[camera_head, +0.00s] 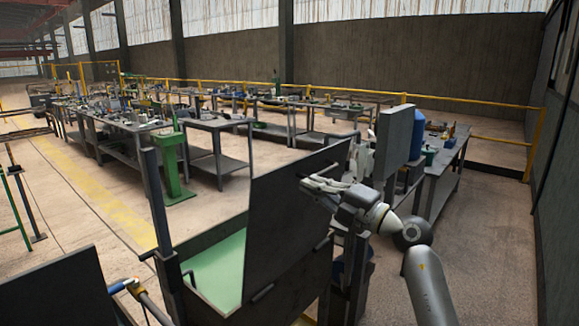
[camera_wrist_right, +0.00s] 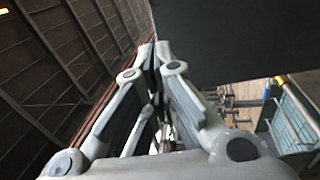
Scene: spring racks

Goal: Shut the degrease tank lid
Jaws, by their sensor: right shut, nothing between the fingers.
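The degrease tank (camera_head: 182,279) stands in the lower middle of the head view, with green liquid showing inside. Its dark flat lid (camera_head: 285,220) stands raised, steeply tilted, along the tank's right side. My right gripper (camera_head: 304,184) is shut and empty in front of the lid's upper right face, close to it. I cannot tell whether the fingertips touch the lid. In the right wrist view the closed fingers (camera_wrist_right: 155,52) point up towards a dark panel (camera_wrist_right: 240,38), which looks like the lid. My left gripper is not in view.
A dark post (camera_head: 157,205) rises at the tank's left. A grey upright panel (camera_head: 394,140) and a workbench (camera_head: 452,165) stand behind my right arm. Another dark panel (camera_head: 55,292) is at lower left. Floor at the right is clear.

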